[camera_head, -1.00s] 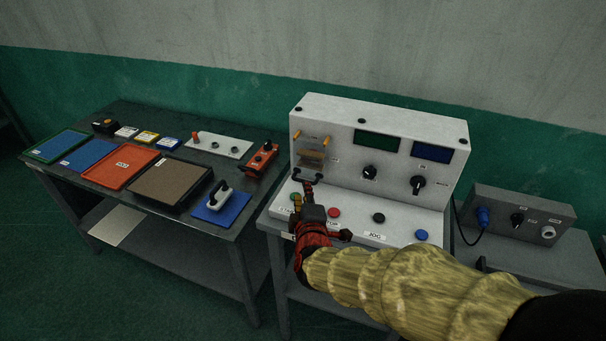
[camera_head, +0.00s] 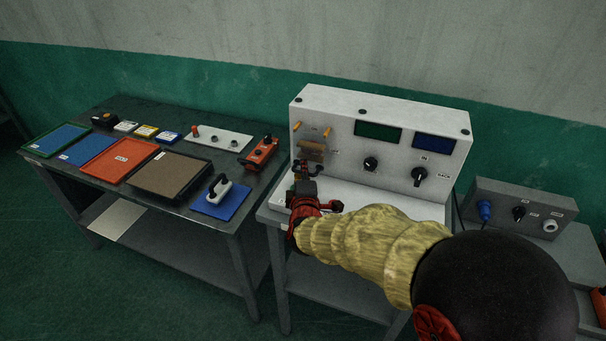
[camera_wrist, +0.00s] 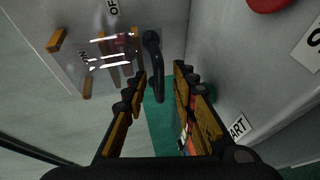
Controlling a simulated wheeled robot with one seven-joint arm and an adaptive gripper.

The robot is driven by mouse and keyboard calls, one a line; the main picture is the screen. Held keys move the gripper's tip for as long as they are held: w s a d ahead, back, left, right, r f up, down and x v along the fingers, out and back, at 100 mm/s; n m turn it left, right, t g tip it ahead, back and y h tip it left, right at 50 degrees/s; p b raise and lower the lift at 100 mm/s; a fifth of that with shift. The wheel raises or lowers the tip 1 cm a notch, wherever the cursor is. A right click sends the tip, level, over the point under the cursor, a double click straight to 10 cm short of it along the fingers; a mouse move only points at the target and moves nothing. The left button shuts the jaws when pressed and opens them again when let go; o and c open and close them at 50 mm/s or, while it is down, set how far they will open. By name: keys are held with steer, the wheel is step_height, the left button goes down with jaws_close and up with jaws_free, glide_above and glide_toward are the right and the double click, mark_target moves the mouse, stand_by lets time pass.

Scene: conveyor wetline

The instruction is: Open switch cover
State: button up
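The switch cover is a clear box (camera_wrist: 85,45) with orange-brown hinge pieces and a black bar handle (camera_wrist: 152,62), on the upright face of the white control panel (camera_head: 340,150). In the head view the cover (camera_head: 311,146) is at the panel's left end, and it appears closed over the switch. In the wrist view ON and OFF labels show beside it. My gripper (camera_wrist: 159,70) is open, its two fingers on either side of the handle's end, with gaps visible. In the head view my gripper (camera_head: 306,168) is just below the cover, partly hiding the handle.
The panel carries dark screens, black knobs (camera_head: 418,176) and, on its lower ledge, buttons now mostly hidden by my arm. A red button (camera_wrist: 268,3) shows in the wrist view. A table with trays (camera_head: 120,158) stands left; a grey box (camera_head: 520,208) stands right.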

steer(key=shift+c, duration=0.3)
jaws_close()
stand_by(0.6)
